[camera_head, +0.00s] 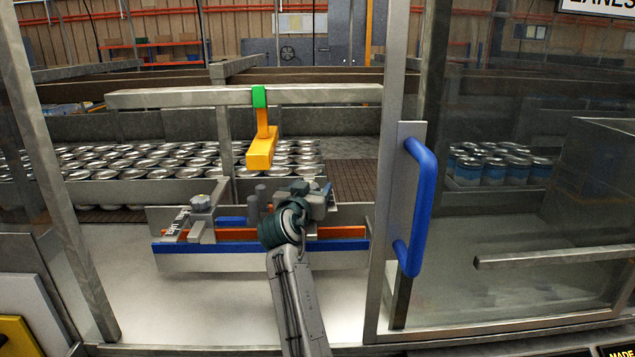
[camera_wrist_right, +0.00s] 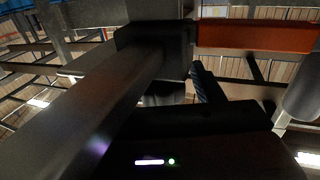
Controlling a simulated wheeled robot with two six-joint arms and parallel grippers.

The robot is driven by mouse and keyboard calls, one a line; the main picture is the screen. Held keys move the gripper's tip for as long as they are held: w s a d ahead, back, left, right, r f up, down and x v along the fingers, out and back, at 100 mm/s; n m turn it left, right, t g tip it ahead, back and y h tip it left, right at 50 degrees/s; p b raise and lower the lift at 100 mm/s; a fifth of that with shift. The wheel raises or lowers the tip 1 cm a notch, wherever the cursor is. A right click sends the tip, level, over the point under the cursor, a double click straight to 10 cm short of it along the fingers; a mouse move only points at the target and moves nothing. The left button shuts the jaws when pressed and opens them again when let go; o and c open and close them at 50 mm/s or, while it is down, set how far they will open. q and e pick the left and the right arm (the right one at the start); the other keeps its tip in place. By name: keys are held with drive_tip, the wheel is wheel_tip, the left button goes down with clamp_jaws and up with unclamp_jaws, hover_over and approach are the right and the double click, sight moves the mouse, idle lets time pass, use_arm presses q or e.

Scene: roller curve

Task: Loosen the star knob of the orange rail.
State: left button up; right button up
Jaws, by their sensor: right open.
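The orange rail (camera_head: 340,232) runs crosswise behind a blue rail (camera_head: 200,247) in the opening of the machine. My right arm covers the middle of both rails. A grey knob (camera_head: 202,201) tops a bracket at the rails' left end; I cannot tell which rail it belongs to. My right gripper (camera_head: 316,197) is open above the right half of the orange rail, among grey bracket parts. No star knob can be made out clearly beside it. In the right wrist view, the orange rail (camera_wrist_right: 258,36) is at the upper right, beside a dark bracket (camera_wrist_right: 155,38).
A yellow block with a green clip (camera_head: 262,150) hangs from a grey crossbar (camera_head: 190,97) above the rails. A glass door with a blue handle (camera_head: 424,205) stands at right. Many cans (camera_head: 130,160) stand behind. The pale floor (camera_head: 210,305) in front of the rails is clear left of my arm.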

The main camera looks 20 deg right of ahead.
drive_tip(key=shift+w, duration=0.1)
drive_tip(key=shift+s+a+r, duration=0.25)
drive_tip(key=shift+s+a, duration=0.05)
drive_tip(key=shift+c, duration=1.2)
drive_tip(key=c, duration=0.7)
drive_tip(key=n+y+p, duration=0.1)
drive_tip(key=n+t+y+p, duration=0.1)
drive_tip(key=p, duration=0.1)
drive_tip(key=shift+s+d+r+y, duration=0.1)
drive_tip(key=shift+d+r+y, duration=0.05)
drive_tip(key=shift+r+y, duration=0.15)
drive_tip(key=shift+f+n+t+y+p, duration=0.15)
drive_tip(key=shift+n+t+y+p, duration=0.35)
drive_tip(key=shift+y+p, duration=0.15)
drive_tip(key=shift+f+y, duration=0.1)
drive_tip(key=shift+y, duration=0.15)
use_arm(q)
drive_tip(key=s+r, duration=0.1)
drive_tip(key=a+r, duration=0.1)
drive_tip(key=s+r, duration=0.1)
drive_tip(key=r, duration=0.1)
drive_tip(key=shift+s+a, duration=0.3)
drive_tip(key=shift+s, duration=0.05)
